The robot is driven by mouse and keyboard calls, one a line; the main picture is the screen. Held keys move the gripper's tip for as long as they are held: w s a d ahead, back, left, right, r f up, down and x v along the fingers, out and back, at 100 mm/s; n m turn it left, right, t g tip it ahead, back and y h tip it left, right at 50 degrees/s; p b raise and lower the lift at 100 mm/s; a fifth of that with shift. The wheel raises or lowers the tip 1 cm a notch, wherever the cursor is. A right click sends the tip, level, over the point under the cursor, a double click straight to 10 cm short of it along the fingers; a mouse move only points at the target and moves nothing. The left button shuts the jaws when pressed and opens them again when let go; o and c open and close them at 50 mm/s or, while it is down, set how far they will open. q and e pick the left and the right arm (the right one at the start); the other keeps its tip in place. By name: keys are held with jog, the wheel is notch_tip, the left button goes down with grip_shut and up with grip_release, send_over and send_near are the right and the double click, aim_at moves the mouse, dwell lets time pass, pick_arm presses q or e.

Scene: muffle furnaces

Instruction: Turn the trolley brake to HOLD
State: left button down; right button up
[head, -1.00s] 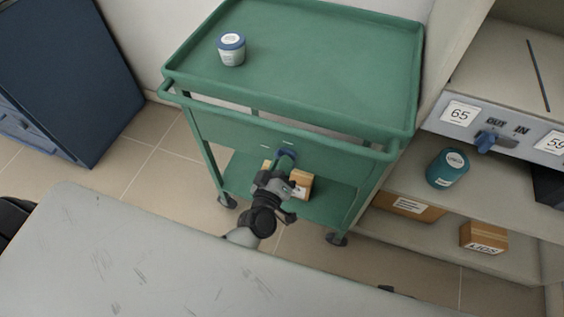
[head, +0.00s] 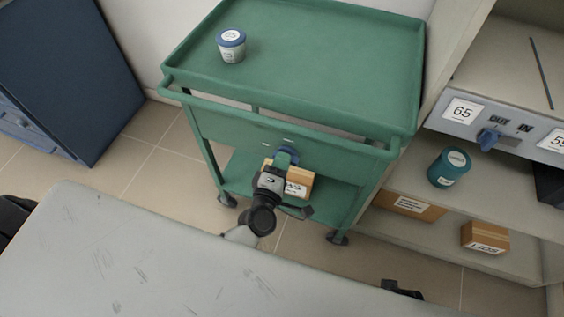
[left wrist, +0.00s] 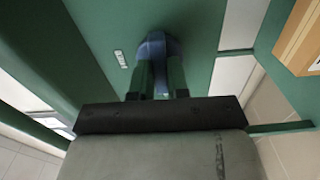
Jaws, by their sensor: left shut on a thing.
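The green trolley (head: 300,60) stands against the wall, with a blue brake knob (head: 288,155) on its front panel. My left gripper (head: 284,160) reaches the knob from the front. In the left wrist view the blue knob (left wrist: 157,46) sits between the two fingers (left wrist: 158,78), which are shut on it. A small pale label (left wrist: 121,59) is on the panel left of the knob; its text is too small to read. The knob's pointing direction is mostly hidden by the fingers.
A blue-lidded jar (head: 231,45) stands on the trolley top. A cardboard box (head: 299,183) is on its lower shelf. A grey bench top (head: 130,250) fills the foreground. At right, shelves hold a teal jar (head: 449,167) and boxes (head: 484,237), below a panel with a blue knob (head: 488,139).

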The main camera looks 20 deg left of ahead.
pick_arm(q)
jog(key=shift+n, duration=0.3)
dwell(0.4)
jog(key=c, duration=1.1)
grip_release()
jog(key=s, duration=1.1)
jog(key=shift+a, duration=0.2)
jog(key=shift+w, duration=0.1)
